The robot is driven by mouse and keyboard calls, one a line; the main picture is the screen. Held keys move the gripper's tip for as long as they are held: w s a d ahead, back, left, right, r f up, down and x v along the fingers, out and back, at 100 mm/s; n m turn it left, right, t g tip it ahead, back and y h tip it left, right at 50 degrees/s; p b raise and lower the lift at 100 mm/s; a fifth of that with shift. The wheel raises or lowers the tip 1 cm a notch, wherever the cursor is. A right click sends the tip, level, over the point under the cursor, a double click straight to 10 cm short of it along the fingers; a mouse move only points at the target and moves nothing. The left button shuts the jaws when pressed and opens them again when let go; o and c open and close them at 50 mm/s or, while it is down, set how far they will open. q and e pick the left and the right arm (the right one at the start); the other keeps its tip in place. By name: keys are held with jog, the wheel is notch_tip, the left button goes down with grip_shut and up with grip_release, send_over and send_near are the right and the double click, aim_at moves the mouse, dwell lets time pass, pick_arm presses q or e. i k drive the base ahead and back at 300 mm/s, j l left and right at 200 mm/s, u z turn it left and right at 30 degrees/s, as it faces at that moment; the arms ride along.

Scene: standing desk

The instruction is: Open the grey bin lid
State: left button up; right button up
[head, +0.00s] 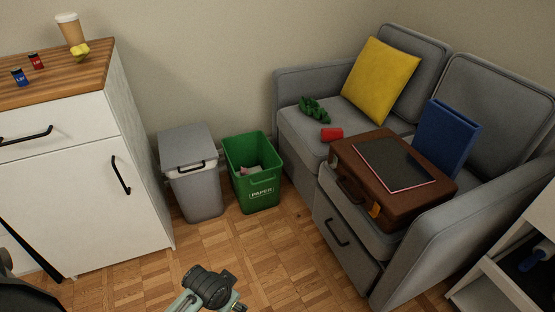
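The grey bin (199,196) stands on the floor between the white cabinet and a green bin. Its grey lid (187,142) lies flat over the top and looks shut. A pale band with a dark handle (190,169) runs along the front edge below the lid. The inside of the grey bin is hidden. Part of one of my arms, teal and black, shows at the bottom edge, in front of the bins and well apart from them. I make out no gripper fingers in the head view.
An open green paper bin (258,193) with scraps inside stands close right of the grey bin. The white cabinet (82,190) is close on the left. A grey sofa (300,130) bears a brown suitcase (400,205). The wooden floor (275,260) in front is clear.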

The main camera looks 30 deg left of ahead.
aim_at(186, 146)
jog(key=u, duration=1.5)
